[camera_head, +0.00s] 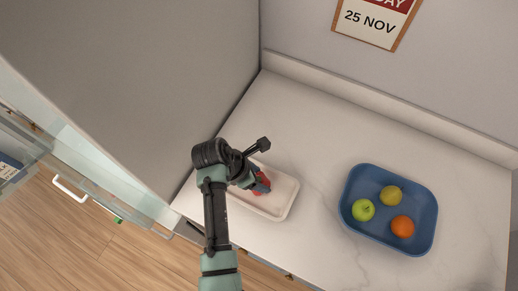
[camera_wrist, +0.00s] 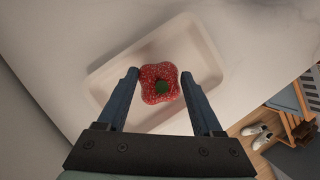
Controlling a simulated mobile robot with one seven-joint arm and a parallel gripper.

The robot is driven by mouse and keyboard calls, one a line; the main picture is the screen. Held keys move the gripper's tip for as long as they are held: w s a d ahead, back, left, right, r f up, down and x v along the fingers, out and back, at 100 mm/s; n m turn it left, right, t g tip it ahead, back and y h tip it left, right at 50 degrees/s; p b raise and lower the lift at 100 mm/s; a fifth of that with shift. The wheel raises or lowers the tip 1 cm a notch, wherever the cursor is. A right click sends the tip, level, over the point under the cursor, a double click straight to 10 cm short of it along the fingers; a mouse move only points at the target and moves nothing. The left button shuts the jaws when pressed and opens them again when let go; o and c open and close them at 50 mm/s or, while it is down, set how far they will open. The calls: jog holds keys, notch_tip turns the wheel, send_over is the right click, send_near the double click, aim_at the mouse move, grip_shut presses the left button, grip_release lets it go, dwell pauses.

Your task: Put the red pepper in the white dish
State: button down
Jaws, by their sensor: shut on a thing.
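The red pepper (camera_wrist: 159,82) is between the two blue fingers of my gripper (camera_wrist: 160,78) in the wrist view, with its green stem toward the camera. In the head view the red pepper (camera_head: 257,188) shows only partly behind my gripper (camera_head: 262,182). My gripper is shut on it. The white dish (camera_head: 282,201) is a shallow rectangular tray on the counter. The pepper is over or inside the dish; I cannot tell whether it touches the bottom. The dish (camera_wrist: 203,62) surrounds the pepper in the wrist view. My arm hides the left part of the dish in the head view.
A blue tray (camera_head: 427,190) to the right holds a yellow fruit (camera_head: 391,196), a green apple (camera_head: 363,210) and an orange (camera_head: 402,226). Pale counter (camera_head: 320,135) lies clear behind the dish. A large grey panel (camera_head: 150,70) stands to the left.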

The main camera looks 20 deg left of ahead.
jog(key=shift+c, duration=0.2)
grip_release()
jog(key=shift+f, duration=0.1)
jog(key=v, duration=1.2)
jog(key=shift+r+b, duration=0.2)
jog(key=shift+b, duration=0.15)
